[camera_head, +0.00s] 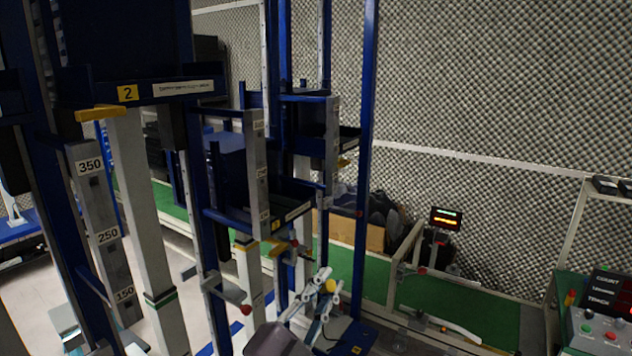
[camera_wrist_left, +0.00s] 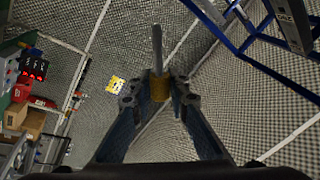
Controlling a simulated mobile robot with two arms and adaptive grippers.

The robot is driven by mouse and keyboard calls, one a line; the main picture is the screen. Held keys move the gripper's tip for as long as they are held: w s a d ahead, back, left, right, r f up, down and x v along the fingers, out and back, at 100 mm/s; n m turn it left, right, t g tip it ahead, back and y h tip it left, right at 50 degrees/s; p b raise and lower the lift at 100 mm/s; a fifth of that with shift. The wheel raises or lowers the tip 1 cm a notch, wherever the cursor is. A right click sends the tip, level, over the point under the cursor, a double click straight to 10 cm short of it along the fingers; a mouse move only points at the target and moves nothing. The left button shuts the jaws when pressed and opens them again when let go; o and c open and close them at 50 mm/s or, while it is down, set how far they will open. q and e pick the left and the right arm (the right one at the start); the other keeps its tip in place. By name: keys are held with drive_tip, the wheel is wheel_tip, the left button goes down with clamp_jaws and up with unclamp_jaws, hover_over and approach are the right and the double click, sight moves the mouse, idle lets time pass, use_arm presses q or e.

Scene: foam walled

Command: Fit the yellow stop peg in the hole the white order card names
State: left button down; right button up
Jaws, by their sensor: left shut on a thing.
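My left gripper (camera_head: 326,297) is shut on the yellow stop peg (camera_head: 330,286), low in the middle of the head view. In the left wrist view the fingers (camera_wrist_left: 159,92) close around the peg's yellow collar (camera_wrist_left: 159,86), and its grey shaft (camera_wrist_left: 157,45) points away from the palm. The peg is in the air and apart from the posts. A farther grey post (camera_head: 262,180) has similar plates, too small to read surely. A white strip (camera_head: 183,88) beside a yellow "2" has unreadable print; I cannot tell whether it is the order card.
Blue rack uprights (camera_head: 362,150) and a blue bin (camera_head: 275,205) crowd the left and middle. A green conveyor (camera_head: 450,315) runs behind the gripper. A control box (camera_head: 600,328) with buttons stands at the right. A small lit display (camera_head: 446,218) stands near the wall.

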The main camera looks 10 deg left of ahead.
use_arm(q)
drive_tip(key=w+a+r+m+p, duration=0.1)
drive_tip(key=w+a+r+m, duration=0.1)
drive_tip(key=w+r+m, duration=0.35)
drive_tip(key=w+a+r+m+p, duration=0.2)
drive_tip(key=w+r, duration=0.1)
drive_tip(key=r, duration=0.6)
drive_tip(key=shift+t+h, duration=0.3)
drive_tip(key=a, duration=0.1)
drive_tip(key=w+a+b, duration=0.1)
drive_tip(key=a, duration=0.1)
drive_tip(key=a+b, duration=0.1)
drive_tip(key=a, duration=0.1)
drive_tip(key=shift+w+a+f, duration=0.1)
drive_tip(key=shift+w+f, duration=0.05)
drive_tip(key=shift+w, duration=0.15)
use_arm(e)
drive_tip(key=shift+s+d+r, duration=0.1)
drive_tip(key=shift+s+r, duration=0.15)
drive_tip(key=shift+r, duration=0.25)
drive_tip(key=shift+s+d+r, duration=0.1)
drive_tip(key=shift+s+r, duration=0.1)
drive_tip(key=shift+r, duration=0.25)
drive_tip(key=shift+a, duration=0.15)
drive_tip(key=shift+w+r, duration=0.1)
drive_tip(key=shift+r, duration=0.1)
